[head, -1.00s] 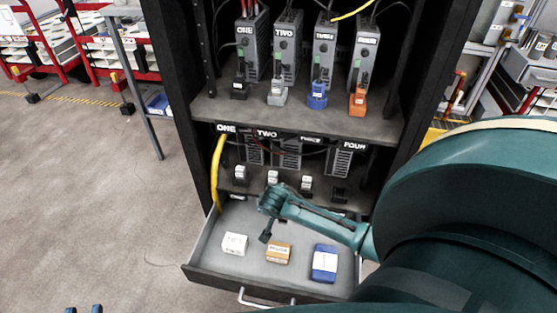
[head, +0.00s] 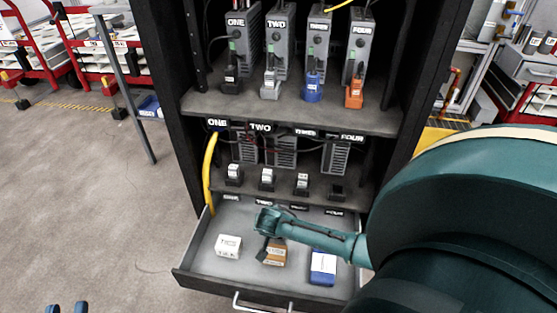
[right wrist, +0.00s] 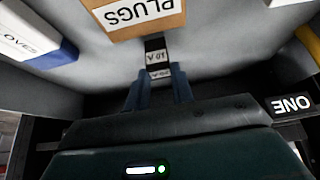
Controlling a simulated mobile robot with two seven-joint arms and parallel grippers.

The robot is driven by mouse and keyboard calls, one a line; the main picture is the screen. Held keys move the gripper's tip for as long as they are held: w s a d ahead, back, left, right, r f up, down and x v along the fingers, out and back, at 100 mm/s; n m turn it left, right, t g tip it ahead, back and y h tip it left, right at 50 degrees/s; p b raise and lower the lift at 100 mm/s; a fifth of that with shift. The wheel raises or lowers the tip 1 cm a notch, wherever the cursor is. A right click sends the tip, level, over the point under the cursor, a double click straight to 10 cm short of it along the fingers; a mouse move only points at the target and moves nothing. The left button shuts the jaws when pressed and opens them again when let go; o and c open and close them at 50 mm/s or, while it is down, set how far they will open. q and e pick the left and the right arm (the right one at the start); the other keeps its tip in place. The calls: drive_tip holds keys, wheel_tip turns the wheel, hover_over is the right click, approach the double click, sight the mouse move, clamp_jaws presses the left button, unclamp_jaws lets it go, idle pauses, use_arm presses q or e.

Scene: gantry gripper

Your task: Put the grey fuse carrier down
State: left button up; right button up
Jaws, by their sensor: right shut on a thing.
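The fuse carrier (right wrist: 155,54) is between my right fingertips (right wrist: 157,80) in the right wrist view. It looks dark grey to black, with white labels facing the camera. My right gripper (head: 265,240) is shut on it, above the open drawer (head: 200,262), close beside the brown PLUGS box (head: 275,256). The head view shows only a dark bit of the carrier under the gripper. I cannot tell whether it touches the drawer floor or the box. Only the two blue fingertips of my left gripper (head: 67,308) show at the bottom left; they stand apart with nothing between them.
The drawer also holds a white box (head: 228,246) and a blue-and-white box (head: 322,267). Several carriers (head: 267,179) sit on the lower shelf above. A yellow cable (head: 209,170) hangs at the drawer's left.

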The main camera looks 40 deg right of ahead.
drive_tip(key=o, duration=0.9)
drive_tip(key=shift+o, duration=0.2)
use_arm(q)
drive_tip(key=a+g+y+p, duration=0.1)
drive_tip(key=y+p, duration=0.1)
drive_tip(key=p, duration=0.4)
drive_tip(key=shift+a+f+n+g, duration=0.1)
drive_tip(key=shift+a+n+g, duration=0.2)
drive_tip(key=shift+a+n, duration=0.1)
use_arm(e)
drive_tip(key=v, duration=1.2)
drive_tip(key=shift+r, duration=0.1)
